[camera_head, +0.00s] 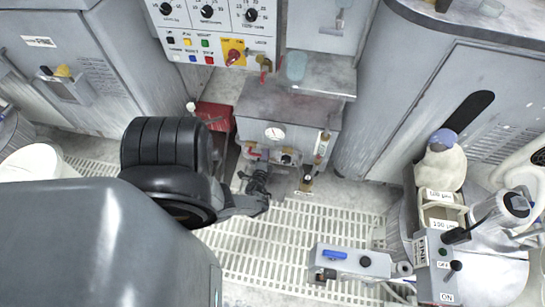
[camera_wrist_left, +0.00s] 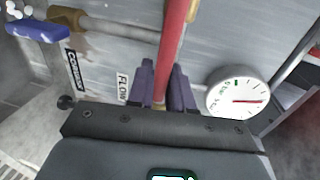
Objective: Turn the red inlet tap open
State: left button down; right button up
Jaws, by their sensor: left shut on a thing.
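The red inlet tap shows in the left wrist view as a long red lever (camera_wrist_left: 176,45) running up from between my fingers. My left gripper (camera_wrist_left: 163,88) is shut on the lever, with a purple finger on either side of it. In the head view my left gripper (camera_head: 260,183) is at the front of a grey cabinet (camera_head: 285,105), below its gauge. The tap is small there and partly hidden, so its angle is hard to read. My right gripper is not in view.
A round white gauge (camera_wrist_left: 237,93) sits close right of my fingers. A blue handle (camera_wrist_left: 38,30) and brass pipe fitting (camera_wrist_left: 68,17) lie to the left. In the head view, a flow tube (camera_head: 322,146) stands right of the gauge (camera_head: 274,133). A grated floor (camera_head: 300,230) lies below.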

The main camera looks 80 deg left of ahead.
pick_arm(q)
jog(key=c, duration=1.2)
grip_release()
jog(key=shift+s, duration=0.1)
jog(key=shift+p+v, duration=1.95)
jog(key=shift+v, duration=3.55)
